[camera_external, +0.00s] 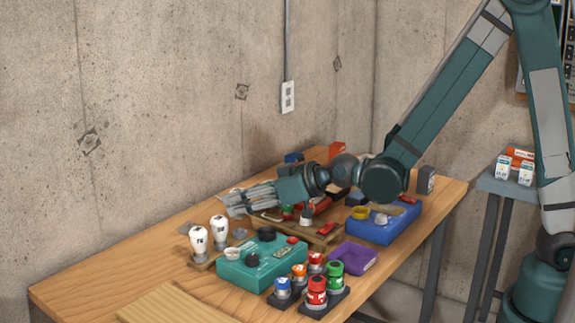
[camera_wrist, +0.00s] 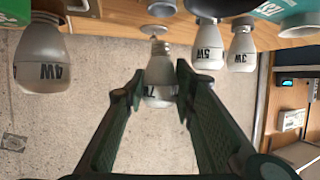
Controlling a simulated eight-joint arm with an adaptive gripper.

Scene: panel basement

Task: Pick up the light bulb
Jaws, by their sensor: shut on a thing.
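A white light bulb (camera_wrist: 160,78) with a dark printed label starting with 7 and a metal screw base is between my gripper's fingertips (camera_wrist: 158,90) in the wrist view. The two dark green fingers are shut on its glass, one on each side. Its screw base points toward the wooden table, near a pale round piece (camera_wrist: 154,29). In the external view my gripper (camera_external: 237,200) is over the table's wall side, and the held bulb is not clearly visible there.
Two white bulbs (camera_external: 220,229) stand near the teal box (camera_external: 258,263). Red, orange and green buttons (camera_external: 317,292), a purple tray (camera_external: 354,257) and a blue box (camera_external: 383,226) crowd the wooden table. A concrete wall (camera_external: 130,120) rises close behind.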

